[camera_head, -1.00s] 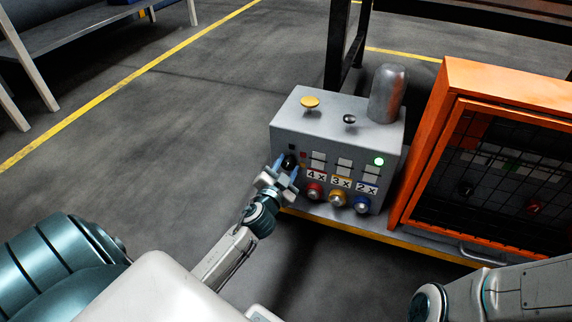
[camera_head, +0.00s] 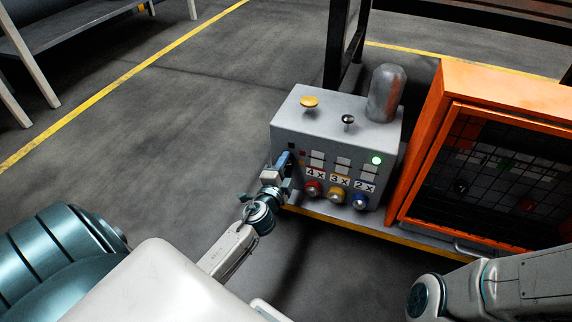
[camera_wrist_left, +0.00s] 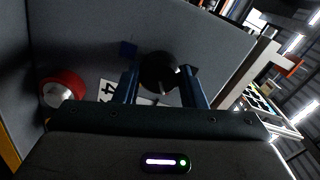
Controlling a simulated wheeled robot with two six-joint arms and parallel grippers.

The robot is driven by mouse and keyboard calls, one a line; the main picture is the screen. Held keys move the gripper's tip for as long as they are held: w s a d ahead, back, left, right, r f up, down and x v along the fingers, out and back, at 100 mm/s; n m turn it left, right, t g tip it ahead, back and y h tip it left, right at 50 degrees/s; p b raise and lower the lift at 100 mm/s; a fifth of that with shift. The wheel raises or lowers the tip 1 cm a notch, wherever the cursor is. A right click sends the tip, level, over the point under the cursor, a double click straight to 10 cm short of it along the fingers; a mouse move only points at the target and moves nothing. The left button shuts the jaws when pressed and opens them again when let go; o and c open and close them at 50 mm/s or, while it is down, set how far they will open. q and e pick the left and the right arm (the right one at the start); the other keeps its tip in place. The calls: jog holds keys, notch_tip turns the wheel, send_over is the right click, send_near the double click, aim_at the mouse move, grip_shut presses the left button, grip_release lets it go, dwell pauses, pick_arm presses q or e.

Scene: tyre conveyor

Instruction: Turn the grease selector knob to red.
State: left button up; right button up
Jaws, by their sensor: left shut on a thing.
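The grey control box (camera_head: 335,120) stands in the middle of the head view. My left gripper (camera_head: 285,168) is at the left end of its front face, shut on the black grease selector knob (camera_wrist_left: 158,70). In the left wrist view the knob sits between the two blue fingers, with a pale pointer mark on it. In the head view the gripper hides most of the knob. A blue square (camera_wrist_left: 128,48) shows beside the knob. A small red square (camera_head: 303,153) shows right of the knob area. My right gripper is out of view; only part of that arm shows.
Red (camera_head: 313,188), yellow (camera_head: 336,194) and blue (camera_head: 360,201) round knobs line the box's lower front, right of the gripper. An orange cabinet (camera_head: 495,85) stands right.

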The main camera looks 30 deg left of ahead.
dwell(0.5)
pick_arm(q)
jog(key=o, duration=1)
jog(key=v, duration=1.1)
jog(key=shift+f, duration=0.1)
